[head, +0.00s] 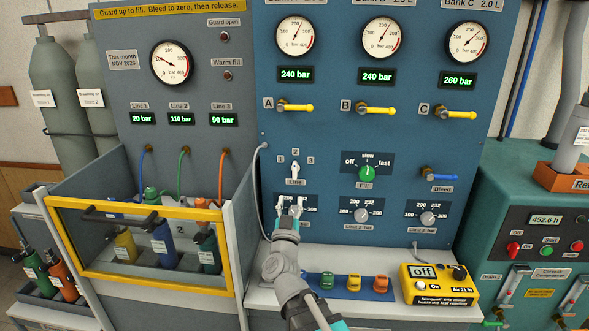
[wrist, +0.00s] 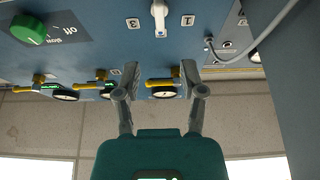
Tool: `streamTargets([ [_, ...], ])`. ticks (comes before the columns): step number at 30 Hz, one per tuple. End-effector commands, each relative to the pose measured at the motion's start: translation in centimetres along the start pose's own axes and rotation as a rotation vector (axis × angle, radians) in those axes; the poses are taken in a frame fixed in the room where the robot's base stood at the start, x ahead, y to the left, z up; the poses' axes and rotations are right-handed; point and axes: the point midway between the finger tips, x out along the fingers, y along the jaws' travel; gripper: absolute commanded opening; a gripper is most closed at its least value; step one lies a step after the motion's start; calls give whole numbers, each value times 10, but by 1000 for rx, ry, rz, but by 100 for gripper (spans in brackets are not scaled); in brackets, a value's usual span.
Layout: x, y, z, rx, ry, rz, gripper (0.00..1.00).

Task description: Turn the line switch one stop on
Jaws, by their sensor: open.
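The line switch (head: 295,169) is a small white lever knob above the "Line" label on the blue panel, with marks 1, 2 and 3 around it. Its lever points up, towards the 2. In the wrist view the switch (wrist: 160,13) shows upside down at the top edge, with 3 to its left and 1 to its right; the 2 is not clearly visible. My gripper (head: 288,208) is below the switch in the head view, in front of the Line 1 regulator knob, which it partly hides. In the wrist view the gripper (wrist: 160,76) has its fingers apart, with nothing between them.
The green fill knob (head: 366,174) is right of the switch. A grey hose (head: 258,175) hangs to its left, beside the yellow-framed guard (head: 140,277). Yellow valve handles (head: 295,107) are above. A yellow meter (head: 433,284) stands on the ledge.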

Motion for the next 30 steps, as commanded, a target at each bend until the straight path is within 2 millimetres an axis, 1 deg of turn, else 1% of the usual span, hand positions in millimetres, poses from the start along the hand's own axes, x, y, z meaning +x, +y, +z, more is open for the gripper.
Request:
streamTargets([
  [1, 10, -1, -1, -1, 0, 1, 53],
  [18, 94, -1, -2, -2, 0, 1, 53],
  [24, 111, -1, -1, -1, 0, 0, 53],
  [30, 117, -1, 0, -1, 0, 0, 53],
])
